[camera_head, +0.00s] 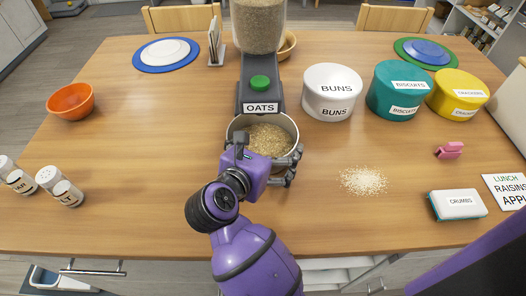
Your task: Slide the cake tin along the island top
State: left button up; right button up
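No tin in view reads "cake". A white round tin labelled BUNS (331,97) stands right of the oats dispenser, with a teal BISCUITS tin (399,91) and a yellow CRACKERS tin (459,97) to its right. A round metal pan (236,126) holding oats sits under the dispenser. My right gripper is not in view.
The oats dispenser (260,84) stands behind the pan. Shakers (58,186) and an orange bowl (71,101) are left. The table's left middle is clear.

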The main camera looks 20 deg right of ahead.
aim_at(263, 141)
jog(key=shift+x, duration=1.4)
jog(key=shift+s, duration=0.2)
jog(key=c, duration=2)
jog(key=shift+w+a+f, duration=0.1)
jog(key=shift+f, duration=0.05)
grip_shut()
